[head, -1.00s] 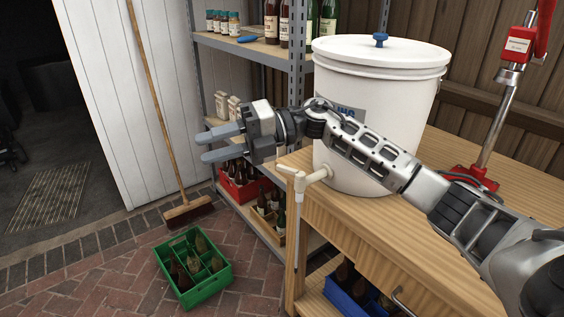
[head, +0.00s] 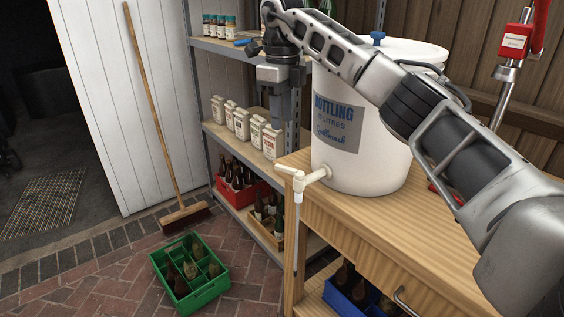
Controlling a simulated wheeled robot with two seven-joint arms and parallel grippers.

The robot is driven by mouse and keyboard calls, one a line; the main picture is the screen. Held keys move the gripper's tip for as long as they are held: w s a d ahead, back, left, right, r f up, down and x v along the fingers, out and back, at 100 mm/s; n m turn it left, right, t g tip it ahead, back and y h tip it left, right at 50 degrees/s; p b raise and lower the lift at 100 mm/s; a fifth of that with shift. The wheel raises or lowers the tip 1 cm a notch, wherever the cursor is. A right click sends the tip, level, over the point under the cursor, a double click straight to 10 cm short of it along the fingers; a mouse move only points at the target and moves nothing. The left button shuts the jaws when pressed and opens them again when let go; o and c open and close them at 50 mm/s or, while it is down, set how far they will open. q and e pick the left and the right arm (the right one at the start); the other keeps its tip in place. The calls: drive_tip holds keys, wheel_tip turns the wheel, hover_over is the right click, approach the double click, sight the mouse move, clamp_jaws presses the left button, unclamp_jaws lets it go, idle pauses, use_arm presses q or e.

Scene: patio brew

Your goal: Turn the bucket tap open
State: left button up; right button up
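The white bucket (head: 385,165) with a "BOTTLING" label stands at the left end of the wooden bench. Its cream tap (head: 312,178) sticks out low on its left side, with a short handle (head: 288,170) pointing left and a thin tube (head: 297,225) hanging below. My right gripper (head: 282,145) points down above the tap, near the shelf, and does not touch the tap. I see its fingers nearly edge-on, so the gap between them is hidden. Nothing shows in its grip. My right arm crosses in front of the bucket's upper part and lid. My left gripper is out of view.
A metal shelf (head: 232,128) with cartons, jars and bottle crates stands behind the gripper. A red capper (head: 510,50) stands on the bench (head: 350,222) at right. A green bottle crate (head: 205,290) and a broom (head: 185,215) are on the brick floor. A blue crate (head: 342,300) sits under the bench.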

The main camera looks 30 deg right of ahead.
sight(282, 166)
wheel_tip(282, 166, down, 11)
drive_tip(key=shift+f, duration=0.1)
idle(0.3)
clamp_jaws()
